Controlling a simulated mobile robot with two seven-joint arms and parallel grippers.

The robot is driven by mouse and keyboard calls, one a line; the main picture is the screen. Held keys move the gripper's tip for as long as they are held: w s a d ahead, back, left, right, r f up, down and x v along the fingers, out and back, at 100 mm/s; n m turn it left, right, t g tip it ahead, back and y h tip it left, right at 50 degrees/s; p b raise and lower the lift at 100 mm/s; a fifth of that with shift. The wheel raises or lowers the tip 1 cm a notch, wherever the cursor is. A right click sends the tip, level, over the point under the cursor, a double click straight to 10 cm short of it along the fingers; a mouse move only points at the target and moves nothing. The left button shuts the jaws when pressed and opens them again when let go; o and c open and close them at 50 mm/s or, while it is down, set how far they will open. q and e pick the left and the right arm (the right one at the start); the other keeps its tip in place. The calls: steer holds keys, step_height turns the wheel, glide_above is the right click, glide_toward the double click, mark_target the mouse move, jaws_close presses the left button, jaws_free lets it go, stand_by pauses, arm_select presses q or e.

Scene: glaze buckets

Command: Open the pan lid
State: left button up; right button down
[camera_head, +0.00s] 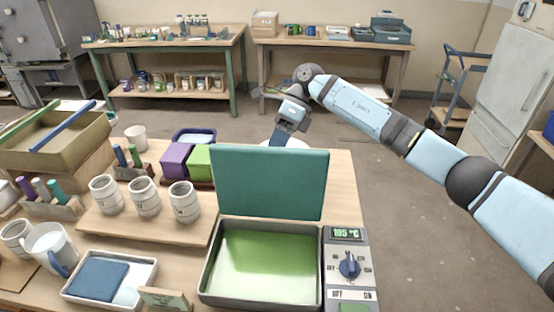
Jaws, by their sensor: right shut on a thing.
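The pan (212,291) is a grey rectangular tray with a shiny green inside, on the front of the wooden table. Its teal lid (270,184) stands raised, nearly upright along the pan's far edge, so the pan's inside is uncovered. My right gripper (280,138) is behind the top edge of the lid, pointing down. It is shut on the lid, though the lid hides the fingertips and the point of contact. My left gripper is not in view.
A control box (346,268) with a dial and a 105 °C display adjoins the pan's right side. Pale cups (144,197), purple and green blocks (176,160) and a white tray (140,279) crowd the left. Table right of the lid is clear.

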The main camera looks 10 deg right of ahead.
steer(key=shift+g, duration=0.7)
steer(key=w+f+b, duration=0.1)
steer(key=w+d+f+b, duration=0.1)
steer(key=w+f, duration=0.1)
steer(key=shift+d, duration=0.1)
steer(key=c, duration=1.5)
jaws_free()
steer(key=o, duration=0.4)
steer(key=shift+w+f, duration=0.1)
steer(key=shift+w, duration=0.05)
steer(key=shift+w+r+y, duration=0.15)
steer(key=shift+r+y, duration=0.05)
steer(key=shift+y, duration=0.1)
